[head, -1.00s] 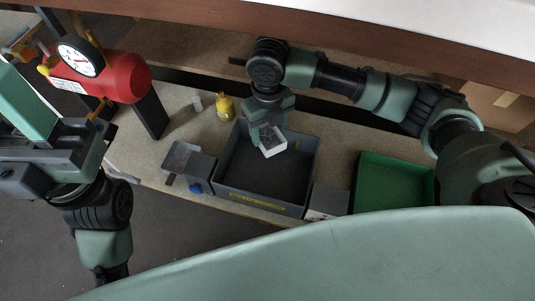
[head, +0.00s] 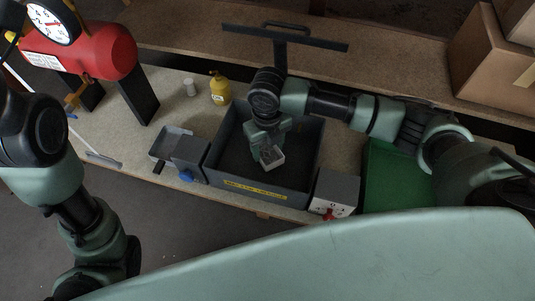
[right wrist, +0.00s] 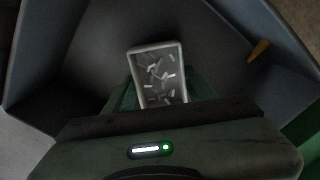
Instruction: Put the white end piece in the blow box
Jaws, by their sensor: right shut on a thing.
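The white end piece (head: 272,159) is a small, shallow rectangular cap with a pale rim. My right gripper (head: 267,147) is shut on it, inside the outline of the dark grey open box with a yellow label, the blow box (head: 214,150). In the right wrist view the end piece (right wrist: 141,78) shows its open side with several small white chips in it. The blow box's grey walls (right wrist: 50,45) surround it there, and I see a gap around it. Its height above the box floor is hard to tell. My left gripper is out of view.
A red tank (head: 100,52) with a gauge, a yellow bottle (head: 220,91) and a small grey tray (head: 170,142) are left of the box. A switch box (head: 335,188) and a green bin (head: 395,180) are right. A tan tip (right wrist: 259,50) pokes in at the box wall.

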